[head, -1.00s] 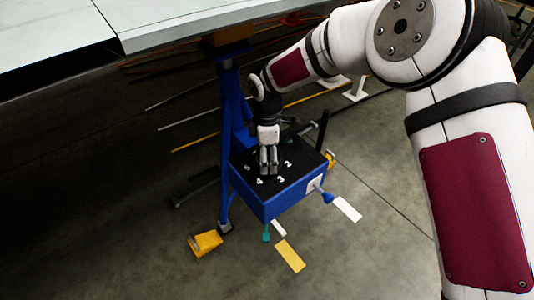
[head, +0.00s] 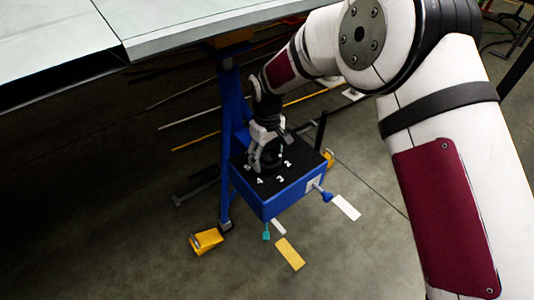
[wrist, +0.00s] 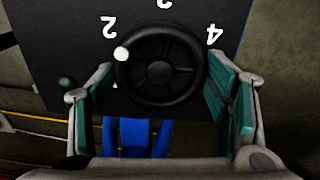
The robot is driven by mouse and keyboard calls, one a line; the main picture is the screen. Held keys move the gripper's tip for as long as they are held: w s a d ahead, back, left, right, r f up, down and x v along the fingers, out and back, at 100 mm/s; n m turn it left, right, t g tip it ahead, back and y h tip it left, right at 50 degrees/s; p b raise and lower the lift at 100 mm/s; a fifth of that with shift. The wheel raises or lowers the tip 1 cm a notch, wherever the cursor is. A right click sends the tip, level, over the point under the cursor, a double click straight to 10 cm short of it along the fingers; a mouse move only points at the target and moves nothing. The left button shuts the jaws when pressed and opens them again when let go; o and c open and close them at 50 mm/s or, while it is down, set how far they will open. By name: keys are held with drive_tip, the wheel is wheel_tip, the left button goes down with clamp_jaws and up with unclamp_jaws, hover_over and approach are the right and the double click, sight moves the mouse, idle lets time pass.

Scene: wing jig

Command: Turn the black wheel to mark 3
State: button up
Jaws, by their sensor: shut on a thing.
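The black wheel (wrist: 160,68) sits on the black top of a blue box (head: 290,203). A white dot (wrist: 121,54) on its rim lies at the left in the wrist view, between marks 1 and 2 and nearer 2. Mark 2 (wrist: 109,27) is at upper left, mark 3 (wrist: 163,3) is cut by the top edge, and mark 4 (wrist: 213,34) is at upper right. My gripper (wrist: 162,82) has its teal-padded fingers on both sides of the wheel, shut on its rim. In the head view my gripper (head: 265,163) largely hides the wheel.
A blue stand (head: 232,110) rises behind the box, under a large pale panel (head: 190,20). A black post (head: 322,130) stands at the box's right back. A teal knob (head: 266,232) and a blue knob (head: 327,196) stick out from its sides.

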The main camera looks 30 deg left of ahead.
drive_tip(key=m+p, duration=0.1)
drive_tip(key=m, duration=0.5)
drive_tip(key=m+p, duration=0.1)
drive_tip(key=m, duration=0.4)
drive_tip(key=shift+d, duration=0.1)
drive_tip(key=shift+m, duration=0.5)
drive_tip(key=o, duration=1.2)
drive_tip(key=shift+c, duration=0.2)
